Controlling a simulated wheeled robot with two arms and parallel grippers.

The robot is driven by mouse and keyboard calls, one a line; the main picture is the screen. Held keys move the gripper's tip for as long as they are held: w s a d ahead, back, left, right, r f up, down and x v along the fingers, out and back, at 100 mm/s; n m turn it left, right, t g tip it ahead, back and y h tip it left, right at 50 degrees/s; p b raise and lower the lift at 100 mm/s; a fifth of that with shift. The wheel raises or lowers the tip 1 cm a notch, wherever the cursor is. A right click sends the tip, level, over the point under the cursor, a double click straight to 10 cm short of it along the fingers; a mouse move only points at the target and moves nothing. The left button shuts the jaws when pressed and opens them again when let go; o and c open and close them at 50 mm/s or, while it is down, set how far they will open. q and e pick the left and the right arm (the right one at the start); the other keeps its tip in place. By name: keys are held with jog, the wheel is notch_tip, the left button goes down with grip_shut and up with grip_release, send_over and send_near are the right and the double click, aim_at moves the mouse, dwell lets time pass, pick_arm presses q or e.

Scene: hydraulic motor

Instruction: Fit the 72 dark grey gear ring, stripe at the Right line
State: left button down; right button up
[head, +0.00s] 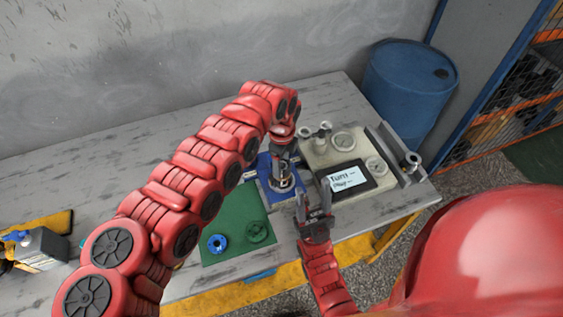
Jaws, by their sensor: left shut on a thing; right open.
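My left gripper (282,165) reaches down over a blue fixture (265,186) on the table. It is shut on a small dark grey part (284,182) that looks like the gear ring, at the fixture's centre. The fingers hide much of it, and I cannot make out its stripe, the Right line or whether it is seated. My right gripper (315,212) is open and empty, just in front of the fixture, below the display.
A green mat (236,210) holds a blue ring (217,243) and a green ring (257,232). A grey metal channel (397,158) lies at the right. A grey can (42,245) stands far left.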

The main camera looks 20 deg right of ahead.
pick_arm(q)
jog(key=shift+f, duration=0.15)
grip_release()
dwell(0.4)
jog(key=shift+r+p, duration=0.7)
jog(key=shift+r, duration=2.85)
